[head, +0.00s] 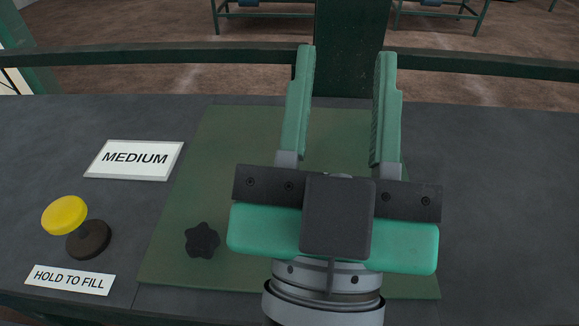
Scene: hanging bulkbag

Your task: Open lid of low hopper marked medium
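A flat dark green lid panel (230,150) lies level with the dark grey top and looks closed. A black star-shaped knob (202,240) sits on its near left part. A white plate reading MEDIUM (135,159) is left of the panel. My gripper (345,58) is over the right part of the panel, its two green fingers wide apart and pointing away from me, with nothing between them. It is to the right of the knob and not touching it. My gripper hides much of the panel's right side; its height above the panel is hard to tell.
A yellow button (65,215) on a dark round base stands at the left, beside a HOLD TO FILL plate (70,280). A dark green rail (170,56) crosses behind the top, and a dark upright post (349,50) stands behind my fingers. The grey top at right is clear.

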